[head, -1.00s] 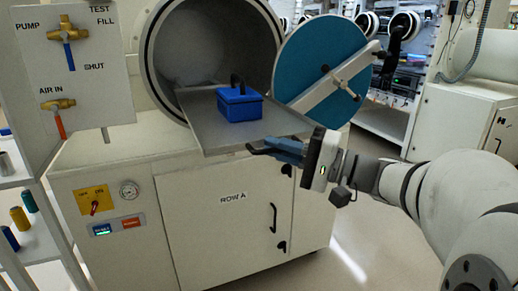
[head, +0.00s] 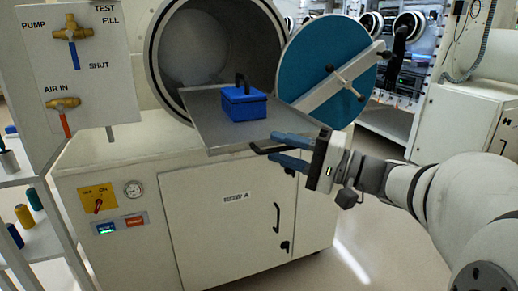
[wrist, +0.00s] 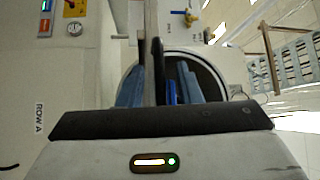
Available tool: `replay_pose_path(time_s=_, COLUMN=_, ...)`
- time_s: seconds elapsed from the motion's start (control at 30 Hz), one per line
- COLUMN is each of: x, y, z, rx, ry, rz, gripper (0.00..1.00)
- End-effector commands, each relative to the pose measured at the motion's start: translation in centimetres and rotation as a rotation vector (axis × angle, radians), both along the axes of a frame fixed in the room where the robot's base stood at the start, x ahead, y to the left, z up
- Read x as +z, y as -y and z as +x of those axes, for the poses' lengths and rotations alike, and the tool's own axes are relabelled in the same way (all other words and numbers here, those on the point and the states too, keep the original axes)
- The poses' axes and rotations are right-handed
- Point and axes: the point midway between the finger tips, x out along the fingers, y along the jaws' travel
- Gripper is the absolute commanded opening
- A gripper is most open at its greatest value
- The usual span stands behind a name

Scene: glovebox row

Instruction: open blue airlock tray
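The grey airlock tray (head: 200,118) sticks out of the round airlock opening, with its front end over the cabinet top's front edge. A dark handle (head: 262,151) shows at its front end, and in the wrist view as a dark bar (wrist: 158,70). A blue box (head: 244,105) with a black handle stands on the tray. My gripper (head: 273,150) is at the tray's front right, its blue fingers apart on either side of the handle. In the wrist view the fingers (wrist: 158,88) also stand apart; contact with the handle cannot be told.
The blue round airlock door (head: 322,62) stands swung open to the right, with a crossbar and knob, close above my gripper. A valve panel (head: 85,80) and a shelf with small bottles (head: 40,230) are at left. Free floor (head: 350,235) lies at right.

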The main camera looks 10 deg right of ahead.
Motion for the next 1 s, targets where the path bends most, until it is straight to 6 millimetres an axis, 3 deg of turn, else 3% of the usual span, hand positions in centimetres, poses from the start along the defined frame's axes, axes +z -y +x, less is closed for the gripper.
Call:
replay_pose_path(time_s=0.6, x=-1.0, y=6.3, z=-3.4, rx=-0.003, ry=-0.002, rz=0.0, gripper=0.32)
replay_pose_path(time_s=1.0, x=-1.0, y=6.7, z=-3.7, rx=0.001, ry=-0.001, rz=0.0, gripper=0.32)
